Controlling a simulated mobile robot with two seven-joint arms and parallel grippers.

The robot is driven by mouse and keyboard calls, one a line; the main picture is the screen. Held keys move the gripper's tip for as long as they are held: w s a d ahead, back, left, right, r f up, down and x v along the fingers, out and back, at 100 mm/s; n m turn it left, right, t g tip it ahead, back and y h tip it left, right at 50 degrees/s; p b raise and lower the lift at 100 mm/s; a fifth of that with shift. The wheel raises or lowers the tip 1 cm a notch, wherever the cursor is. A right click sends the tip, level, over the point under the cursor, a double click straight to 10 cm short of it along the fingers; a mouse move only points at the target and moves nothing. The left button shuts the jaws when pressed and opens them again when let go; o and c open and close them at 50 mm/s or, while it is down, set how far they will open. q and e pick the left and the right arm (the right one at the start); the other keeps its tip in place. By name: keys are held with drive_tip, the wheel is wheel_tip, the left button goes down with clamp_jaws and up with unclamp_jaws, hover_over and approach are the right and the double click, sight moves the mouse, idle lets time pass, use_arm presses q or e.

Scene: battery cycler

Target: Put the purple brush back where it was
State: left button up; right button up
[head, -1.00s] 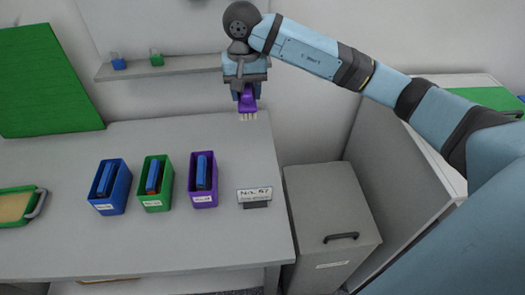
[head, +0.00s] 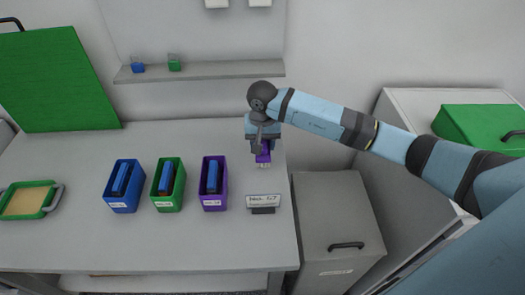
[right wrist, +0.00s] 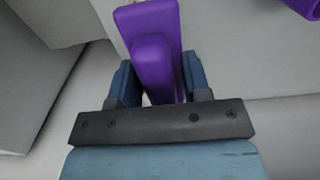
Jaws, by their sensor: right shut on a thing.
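The purple brush (head: 264,154) hangs bristles down from my right gripper (head: 263,144) in the head view. It is above the right edge of the grey table (head: 245,252), behind the label stand. In the right wrist view my right gripper (right wrist: 160,85) has its blue fingers on either side of the purple brush (right wrist: 152,60). The grey wall shelf (head: 225,71) is behind and up to the left of the brush. A small blue item (head: 138,67) and a small green item (head: 174,65) stand on its left part. Its right part looks bare. My left gripper is out of view.
Blue (head: 122,207), green (head: 167,206) and purple (head: 214,205) bins holding blue objects stand on the table, left of the label stand (head: 263,203). A green-framed tray (head: 28,201) lies far left. A grey cabinet (head: 330,220) stands right of the table.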

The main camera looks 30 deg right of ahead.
wheel_tip(320, 180, down, 4)
drive_tip(key=shift+f+p, duration=0.1)
drive_tip(key=shift+p, duration=0.2)
drive_tip(key=shift+f, duration=0.2)
drive_tip(key=o, duration=1)
drive_tip(key=shift+c, duration=0.2)
